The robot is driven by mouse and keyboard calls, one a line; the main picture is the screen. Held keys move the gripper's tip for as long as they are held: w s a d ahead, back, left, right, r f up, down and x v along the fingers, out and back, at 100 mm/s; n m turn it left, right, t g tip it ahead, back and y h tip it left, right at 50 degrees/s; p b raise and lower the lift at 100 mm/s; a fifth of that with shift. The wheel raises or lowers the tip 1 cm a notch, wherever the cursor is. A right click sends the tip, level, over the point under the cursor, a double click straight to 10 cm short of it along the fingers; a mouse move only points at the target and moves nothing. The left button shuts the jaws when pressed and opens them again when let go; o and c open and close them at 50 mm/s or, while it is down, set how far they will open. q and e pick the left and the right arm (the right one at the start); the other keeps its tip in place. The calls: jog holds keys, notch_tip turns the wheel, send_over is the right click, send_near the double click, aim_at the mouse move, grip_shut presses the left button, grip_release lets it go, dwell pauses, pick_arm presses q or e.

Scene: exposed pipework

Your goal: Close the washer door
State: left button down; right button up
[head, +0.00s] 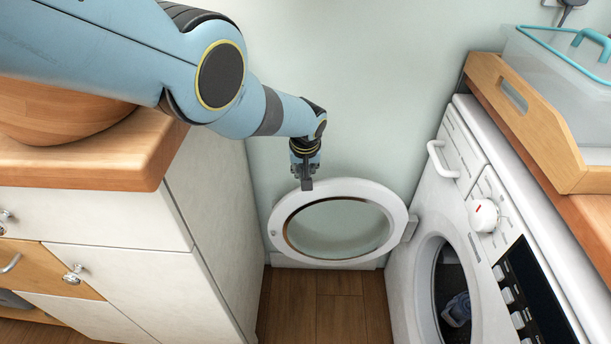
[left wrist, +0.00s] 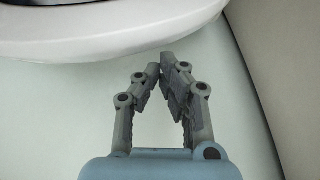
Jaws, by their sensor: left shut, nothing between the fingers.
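The washer (head: 408,255) stands at the right, with its round opening facing left and a dark bluish item (head: 457,309) inside the drum. Its white ring-shaped door (head: 290,205) stands wide open, hinged at the washer's far edge, in front of the back wall. My left gripper (head: 307,186) is shut and empty, pointing down at the door's upper rim toward its left side. In the left wrist view the fingertips (left wrist: 164,68) meet close to the white door rim (left wrist: 110,30). I cannot tell whether they touch it. My right gripper is not in view.
A white cabinet (head: 120,285) with a wooden top (head: 120,150) and a wooden bowl (head: 60,118) stands at the left. A wooden tray (head: 535,125) and a clear bin (head: 570,75) sit above the washer. Wooden floor (head: 320,305) lies free between cabinet and washer.

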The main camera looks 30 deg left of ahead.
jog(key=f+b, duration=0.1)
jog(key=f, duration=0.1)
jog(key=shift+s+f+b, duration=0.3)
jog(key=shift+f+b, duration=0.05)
jog(key=shift+b, duration=0.05)
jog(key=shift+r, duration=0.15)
